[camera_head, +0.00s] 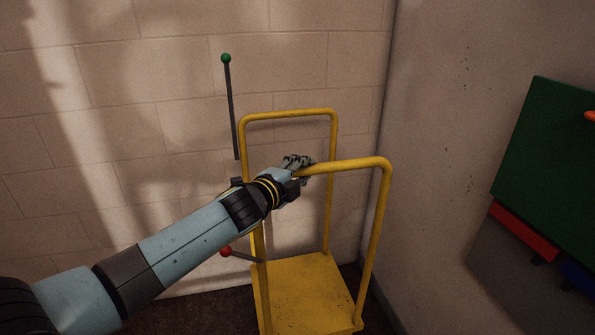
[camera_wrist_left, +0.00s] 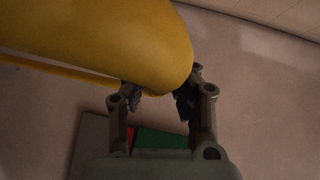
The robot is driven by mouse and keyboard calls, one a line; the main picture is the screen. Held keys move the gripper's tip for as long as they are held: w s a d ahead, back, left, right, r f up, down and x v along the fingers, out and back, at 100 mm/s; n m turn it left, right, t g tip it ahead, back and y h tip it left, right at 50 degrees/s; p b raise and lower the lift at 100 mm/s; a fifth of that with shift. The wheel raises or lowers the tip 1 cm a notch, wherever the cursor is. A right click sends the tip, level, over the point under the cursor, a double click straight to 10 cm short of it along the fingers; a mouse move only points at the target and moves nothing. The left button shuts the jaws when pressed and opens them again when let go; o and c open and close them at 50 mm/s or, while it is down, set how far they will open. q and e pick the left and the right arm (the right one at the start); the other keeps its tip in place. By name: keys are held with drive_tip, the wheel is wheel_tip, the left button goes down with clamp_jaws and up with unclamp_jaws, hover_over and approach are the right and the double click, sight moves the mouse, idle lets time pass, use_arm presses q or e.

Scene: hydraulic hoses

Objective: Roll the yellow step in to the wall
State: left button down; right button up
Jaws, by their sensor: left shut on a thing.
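The yellow step (camera_head: 305,290) stands on the floor near the corner, with a flat yellow platform and two tall hoop rails. Its nearer rail (camera_head: 350,164) runs from my left gripper to the right and bends down to the platform. My left gripper (camera_head: 303,172) is shut on the left part of this rail's top bar. In the left wrist view the yellow rail (camera_wrist_left: 110,40) fills the upper left, and the fingers (camera_wrist_left: 160,92) reach up to it. The block wall (camera_head: 150,90) is behind the step. The gap between them at floor level is hard to judge. My right gripper is not in view.
A thin rod with a green knob (camera_head: 226,58) stands at the wall, left of the step. A red-knobbed lever (camera_head: 226,251) is low beside the left rail. A plain side wall (camera_head: 440,150) is at right, with a green panel (camera_head: 550,160) and a red part (camera_head: 523,230).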

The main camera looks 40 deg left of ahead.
sight(380, 163)
use_arm(q)
drive_tip(key=w+d, duration=0.2)
drive_tip(key=w+d+b, duration=0.1)
drive_tip(key=w+d, duration=0.3)
drive_tip(key=shift+w+f, duration=0.25)
drive_tip(key=shift+w, duration=0.1)
drive_tip(key=w+d+b, duration=0.4)
drive_tip(key=w, duration=0.1)
drive_tip(key=w+d+b, duration=0.1)
drive_tip(key=w+d, duration=0.1)
drive_tip(key=w, duration=0.1)
drive_tip(key=shift+d+f+b, duration=0.1)
drive_tip(key=shift+d+b, duration=0.3)
drive_tip(key=shift+r, duration=0.2)
drive_tip(key=c, duration=1.4)
unclamp_jaws()
drive_tip(key=shift+w+d, duration=0.1)
drive_tip(key=shift+d, duration=0.05)
drive_tip(key=o, duration=0.3)
drive_tip(key=shift+w+d, duration=0.1)
drive_tip(key=shift+w, duration=0.05)
